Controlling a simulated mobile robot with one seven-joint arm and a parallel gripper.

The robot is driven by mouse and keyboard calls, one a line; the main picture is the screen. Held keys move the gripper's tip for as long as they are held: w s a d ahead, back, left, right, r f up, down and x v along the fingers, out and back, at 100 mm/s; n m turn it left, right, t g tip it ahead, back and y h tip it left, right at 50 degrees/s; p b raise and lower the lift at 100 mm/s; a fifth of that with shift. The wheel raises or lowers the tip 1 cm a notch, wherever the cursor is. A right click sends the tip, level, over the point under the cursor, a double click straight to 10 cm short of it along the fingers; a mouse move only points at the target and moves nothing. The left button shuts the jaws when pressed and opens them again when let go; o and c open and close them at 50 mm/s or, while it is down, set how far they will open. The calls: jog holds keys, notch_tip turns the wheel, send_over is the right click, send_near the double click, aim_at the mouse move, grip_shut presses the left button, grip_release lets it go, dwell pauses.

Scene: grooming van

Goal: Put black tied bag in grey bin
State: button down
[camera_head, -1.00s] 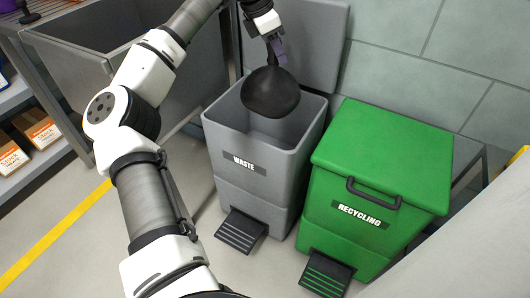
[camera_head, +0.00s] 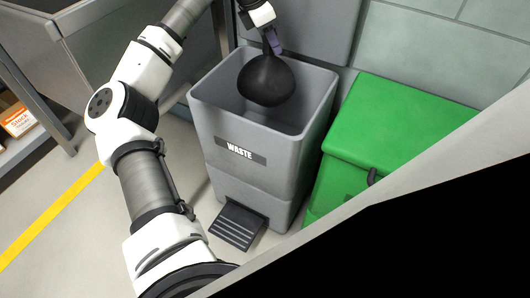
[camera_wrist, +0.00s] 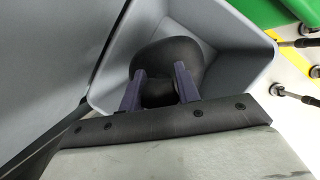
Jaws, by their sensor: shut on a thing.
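The black tied bag (camera_head: 267,82) hangs from my gripper (camera_head: 271,42), which is shut on its tied neck. The bag is over the open mouth of the grey bin (camera_head: 252,178) marked WASTE, and its lower part looks to be at about rim height or just inside. In the wrist view the bag (camera_wrist: 168,62) shows between and beyond the purple fingers of my gripper (camera_wrist: 160,88), with the grey bin's inner walls (camera_wrist: 232,60) around it. The bin's lid (camera_head: 325,32) stands raised at the back.
The green recycling bin (camera_head: 395,122), lid shut, stands close on the right. A pale slanted panel (camera_head: 420,180) covers the lower right of the head view. A metal basin (camera_head: 120,45) and a shelf with boxes (camera_head: 18,120) are at left.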

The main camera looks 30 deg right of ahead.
aim_at(255, 76)
notch_tip(255, 76, down, 21)
jog(key=b, duration=0.5)
jog(key=shift+f+b, duration=0.15)
jog(key=shift+b, duration=0.15)
jog(key=shift+f, duration=0.55)
jog(key=c, duration=1)
grip_release()
jog(key=p+v, duration=0.3)
jog(key=v, duration=1)
jog(key=shift+d, duration=0.1)
